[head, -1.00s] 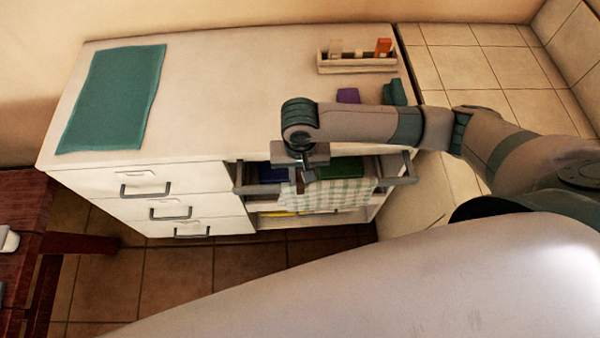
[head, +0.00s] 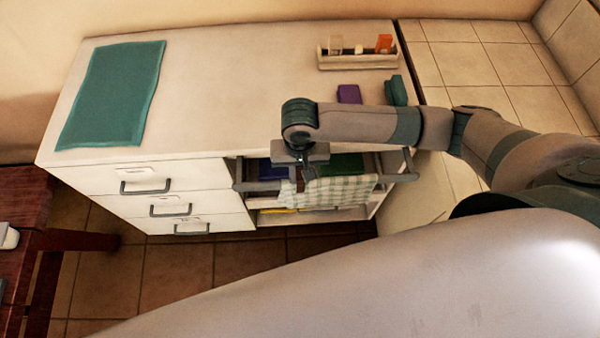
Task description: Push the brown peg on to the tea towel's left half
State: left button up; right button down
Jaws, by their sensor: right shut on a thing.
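The tea towel (head: 343,190), pale with a green check, hangs over the rail on the front of the white cabinet. My right gripper (head: 308,174) points down at the rail, over the towel's left half. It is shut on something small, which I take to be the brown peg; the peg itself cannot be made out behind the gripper. I cannot tell whether the peg touches the towel. My left gripper is out of view.
The rail (head: 262,187) runs in front of open shelves. Left of them are drawers with dark handles (head: 147,188). On the cabinet top (head: 230,85) lie a teal cloth (head: 112,95), a purple block (head: 349,94), a green block (head: 396,91) and a tray (head: 358,63).

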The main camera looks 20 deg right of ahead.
jog(key=c, duration=1.6)
grip_release()
jog(key=shift+r, duration=0.1)
jog(key=shift+r+b, duration=0.55)
jog(key=shift+r, duration=8.05)
jog(key=shift+a+f, duration=0.1)
